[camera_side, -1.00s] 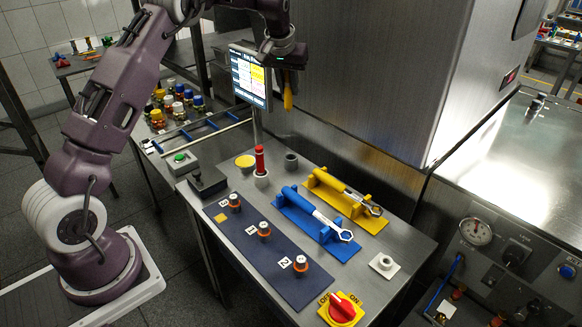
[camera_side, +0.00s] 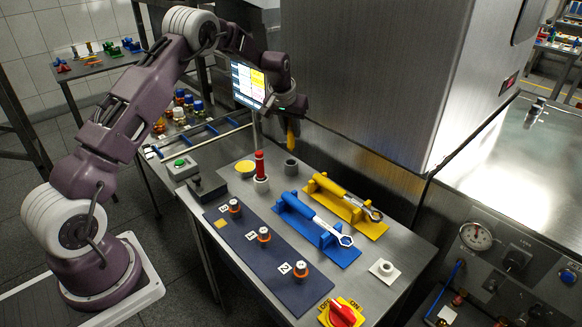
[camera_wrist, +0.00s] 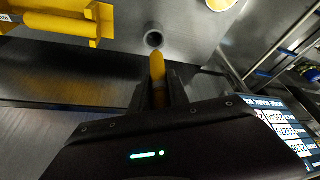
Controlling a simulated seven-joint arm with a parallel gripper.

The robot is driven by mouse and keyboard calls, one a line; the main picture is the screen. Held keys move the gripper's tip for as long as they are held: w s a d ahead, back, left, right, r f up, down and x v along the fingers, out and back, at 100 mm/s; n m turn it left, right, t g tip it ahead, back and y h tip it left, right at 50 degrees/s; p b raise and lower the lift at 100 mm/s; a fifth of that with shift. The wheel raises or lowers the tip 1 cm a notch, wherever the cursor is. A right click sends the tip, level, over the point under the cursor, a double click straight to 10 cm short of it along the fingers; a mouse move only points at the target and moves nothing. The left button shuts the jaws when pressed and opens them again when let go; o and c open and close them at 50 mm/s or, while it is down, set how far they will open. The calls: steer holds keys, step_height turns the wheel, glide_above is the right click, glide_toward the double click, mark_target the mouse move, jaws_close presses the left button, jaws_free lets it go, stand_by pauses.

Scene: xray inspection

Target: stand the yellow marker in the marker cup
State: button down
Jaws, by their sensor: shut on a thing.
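The yellow marker (camera_side: 292,133) hangs tip down, close to upright, from my gripper (camera_side: 291,113), which is shut on its upper part. A small grey cup (camera_side: 291,168), seemingly the marker cup, stands on the steel bench just below the marker, with a gap between them in the side view. In the wrist view the marker (camera_wrist: 157,66) sticks out between the fingers of my gripper (camera_wrist: 158,92), and the open round mouth of the grey cup (camera_wrist: 153,39) shows just beyond its end. The cup looks empty.
A red marker-like thing (camera_side: 260,164) stands in a pale holder left of the grey cup. A blue stand (camera_side: 318,232) and a yellow stand (camera_side: 347,206) with tools lie in front. A screen (camera_side: 247,84) and a steel cabinet (camera_side: 390,80) stand close behind.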

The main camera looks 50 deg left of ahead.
mark_target(290, 148)
step_height(290, 148, down, 8)
steer(key=shift+f, duration=0.15)
steer(key=c, duration=1.3)
jaws_free()
steer(key=shift+o, duration=0.2)
